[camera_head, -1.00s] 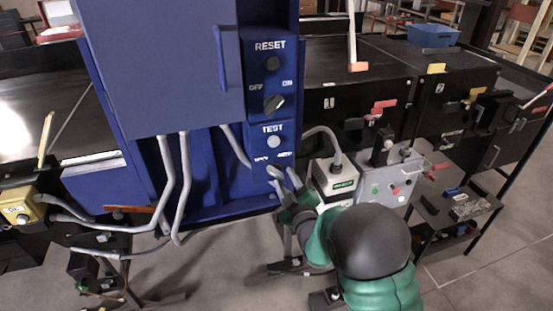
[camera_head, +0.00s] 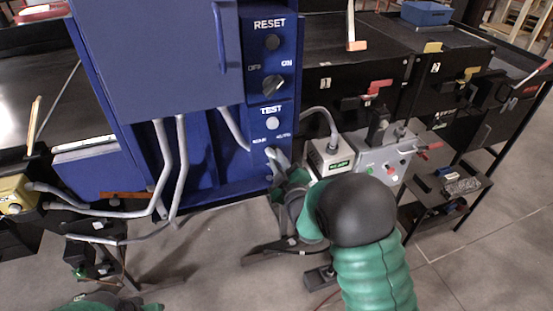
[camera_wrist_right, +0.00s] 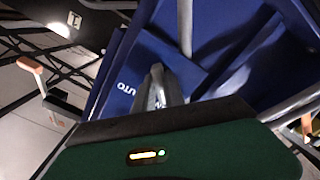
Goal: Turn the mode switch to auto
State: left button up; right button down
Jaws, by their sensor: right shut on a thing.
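The blue control panel (camera_head: 258,110) stands left of centre in the head view. Its lowest control is the mode switch, with lettering on either side above it. My right gripper (camera_head: 272,157) is at this switch, shut on it, and its fingers hide most of the knob. In the right wrist view the fingers (camera_wrist_right: 157,88) reach to the blue panel face beside the end of the AUTO label (camera_wrist_right: 127,88). The exact angle of the switch cannot be told. My left gripper cannot be made out; only a bit of green shows at the bottom left edge.
Above the switch are the round TEST button (camera_head: 272,123), the OFF/ON knob (camera_head: 273,84) and the RESET button (camera_head: 271,42). A grey box (camera_head: 388,158) with buttons and a smaller box (camera_head: 331,157) stand just right of my gripper. Grey pipes (camera_head: 165,165) run down at left.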

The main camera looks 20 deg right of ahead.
jog(key=shift+w+a+r, duration=0.1)
jog(key=shift+a+r, duration=0.15)
